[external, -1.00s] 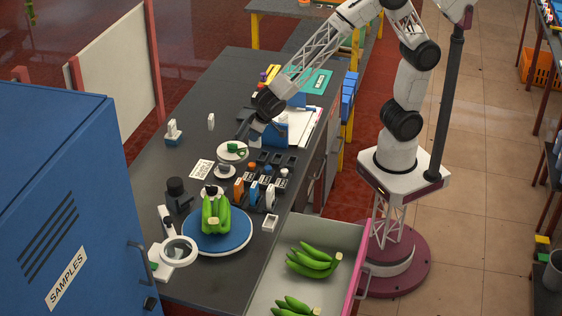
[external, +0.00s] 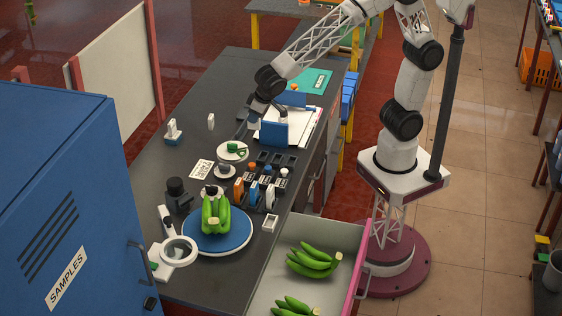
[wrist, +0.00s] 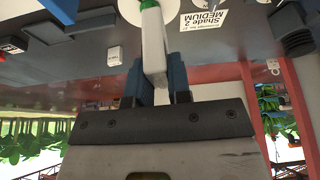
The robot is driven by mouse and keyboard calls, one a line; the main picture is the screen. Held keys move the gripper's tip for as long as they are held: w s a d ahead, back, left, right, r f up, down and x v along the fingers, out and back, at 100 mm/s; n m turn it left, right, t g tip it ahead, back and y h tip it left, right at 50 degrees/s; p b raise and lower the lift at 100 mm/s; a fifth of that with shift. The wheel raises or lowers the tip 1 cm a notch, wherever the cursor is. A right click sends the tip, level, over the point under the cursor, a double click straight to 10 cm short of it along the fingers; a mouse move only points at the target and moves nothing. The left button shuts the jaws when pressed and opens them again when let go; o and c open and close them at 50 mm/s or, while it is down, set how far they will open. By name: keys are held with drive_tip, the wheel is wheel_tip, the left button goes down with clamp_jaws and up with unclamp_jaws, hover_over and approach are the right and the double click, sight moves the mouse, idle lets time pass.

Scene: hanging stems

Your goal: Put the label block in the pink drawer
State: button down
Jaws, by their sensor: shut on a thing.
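My gripper (wrist: 155,90) has its two blue fingers closed around a long white block (wrist: 153,45), which looks to be the label block; no label shows on it. Green shows at its far end. In the external view my gripper (external: 250,120) hangs over the bench between the white plate and the blue holder; the block is too small to make out there. The pink drawer (external: 356,270) is pulled open at the bench's near right, with green banana bunches (external: 313,262) inside and bare grey floor between them.
A blue round stand (external: 240,241) holds more bananas. A magnifier (external: 178,250), bottles (external: 253,191) and a white plate (external: 241,157) crowd the bench. A blue holder (external: 273,133) and clipboard (external: 302,125) stand by my gripper. A blue cabinet (external: 60,190) fills the left.

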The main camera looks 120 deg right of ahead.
drive_tip(key=w+a+n, duration=0.2)
drive_tip(key=w+a, duration=0.2)
drive_tip(key=a, duration=0.8)
drive_tip(key=n+t+y, duration=0.1)
drive_tip(key=n+y, duration=0.2)
drive_tip(key=n, duration=0.3)
hover_over(311, 293)
wheel_tip(311, 293, down, 33)
drive_tip(key=shift+f, duration=0.15)
drive_tip(key=shift+f, duration=0.1)
wheel_tip(311, 293, down, 6)
drive_tip(key=shift+f, duration=1.9)
